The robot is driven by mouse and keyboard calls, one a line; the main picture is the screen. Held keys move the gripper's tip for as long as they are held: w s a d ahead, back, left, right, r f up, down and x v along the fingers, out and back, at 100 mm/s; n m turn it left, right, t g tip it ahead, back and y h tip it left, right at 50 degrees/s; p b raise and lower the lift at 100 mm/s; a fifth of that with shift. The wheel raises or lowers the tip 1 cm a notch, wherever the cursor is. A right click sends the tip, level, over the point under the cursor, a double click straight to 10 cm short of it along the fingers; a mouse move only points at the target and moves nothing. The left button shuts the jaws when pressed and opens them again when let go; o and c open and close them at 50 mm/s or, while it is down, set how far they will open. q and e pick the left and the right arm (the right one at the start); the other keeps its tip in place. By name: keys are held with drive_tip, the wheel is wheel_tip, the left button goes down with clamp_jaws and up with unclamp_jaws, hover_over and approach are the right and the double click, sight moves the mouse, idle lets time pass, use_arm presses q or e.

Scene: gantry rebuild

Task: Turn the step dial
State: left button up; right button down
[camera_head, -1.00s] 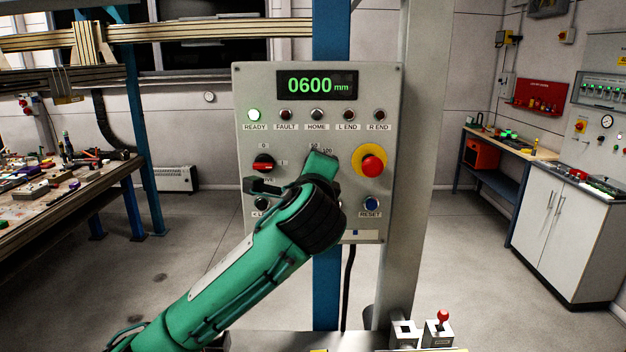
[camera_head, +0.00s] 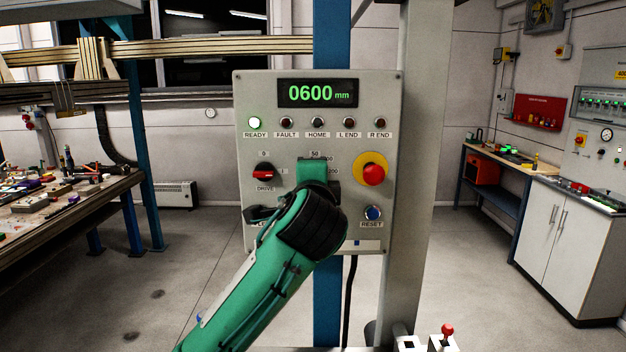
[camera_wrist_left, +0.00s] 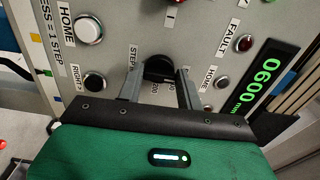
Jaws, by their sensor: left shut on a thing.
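The step dial (camera_wrist_left: 160,68) is a black knob on the grey control panel (camera_head: 245,95), with a scale around it. The knob's pointer is too hidden to read. The green display (camera_head: 317,93) reads 0600 mm. My right gripper is in neither view.
A red mushroom button (camera_head: 373,174) on yellow is close right of the dial. The red DRIVE switch (camera_head: 264,173) is to its left, the blue RESET button (camera_head: 373,213) below right. A cluttered bench (camera_head: 60,225) stands at left.

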use_arm(q)
drive_tip(key=shift+f, duration=0.1)
drive_tip(key=o, duration=1)
drive_tip(key=shift+s, duration=0.1)
drive_tip(key=shift+s+b, duration=2.4)
drive_tip(key=shift+s, duration=4.4)
